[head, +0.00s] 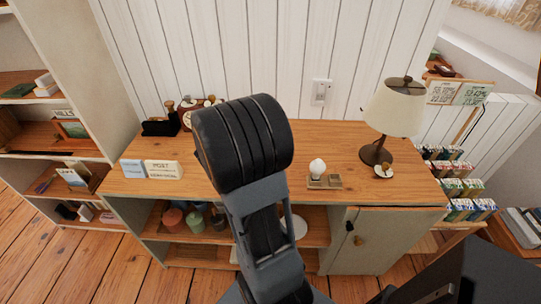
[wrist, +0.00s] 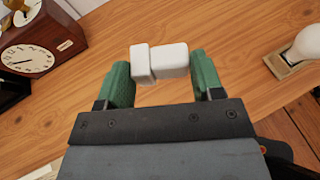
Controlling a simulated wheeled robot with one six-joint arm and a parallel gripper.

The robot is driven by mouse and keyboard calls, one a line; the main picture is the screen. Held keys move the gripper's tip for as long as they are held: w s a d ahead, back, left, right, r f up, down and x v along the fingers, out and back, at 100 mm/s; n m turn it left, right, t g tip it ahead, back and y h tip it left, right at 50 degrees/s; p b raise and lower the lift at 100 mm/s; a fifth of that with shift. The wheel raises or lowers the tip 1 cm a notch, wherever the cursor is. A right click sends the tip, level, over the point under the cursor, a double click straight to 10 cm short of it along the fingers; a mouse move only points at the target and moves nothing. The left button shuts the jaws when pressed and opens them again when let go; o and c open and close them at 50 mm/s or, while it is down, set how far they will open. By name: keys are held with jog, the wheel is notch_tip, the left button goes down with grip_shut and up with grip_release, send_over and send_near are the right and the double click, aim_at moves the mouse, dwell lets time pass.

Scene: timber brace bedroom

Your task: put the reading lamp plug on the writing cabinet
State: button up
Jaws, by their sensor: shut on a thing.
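The reading lamp plug (wrist: 168,61) is a small white two-part block in the wrist view. My gripper (wrist: 160,68) is shut on it, with a green finger at each side. The wooden top of the writing cabinet (wrist: 230,45) lies beneath the plug; I cannot tell whether they touch. In the head view the writing cabinet (head: 270,140) stands against the white panelled wall. My arm covers the middle of its top there and hides the gripper and the plug.
A lamp (head: 395,110) and a small white dish (head: 384,171) stand at the cabinet's right end. A bulb on a small tray (head: 324,182) is right of my arm. A clock (wrist: 30,45) stands left. Cards (head: 162,169) stand at the front left.

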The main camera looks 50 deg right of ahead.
jog(key=s+d+m+g, duration=0.45)
jog(key=s+d, duration=0.25)
jog(key=s, duration=0.2)
jog(key=shift+g, duration=0.45)
jog(key=w+d+f, duration=0.2)
jog(key=d+f, duration=0.1)
jog(key=w+d+f, duration=0.5)
jog(key=d+f, duration=0.1)
jog(key=d, duration=0.1)
jog(key=shift+w+b, duration=0.3)
jog(key=shift+w, duration=0.05)
jog(key=shift+w+d+f, duration=0.25)
jog(key=shift+d+f, duration=0.05)
jog(key=shift+f, duration=0.25)
jog(key=shift+w+d+f, duration=0.15)
jog(key=shift+f, duration=1.55)
jog(key=shift+f, duration=0.1)
jog(key=shift+f, duration=0.15)
jog(key=o, duration=1)
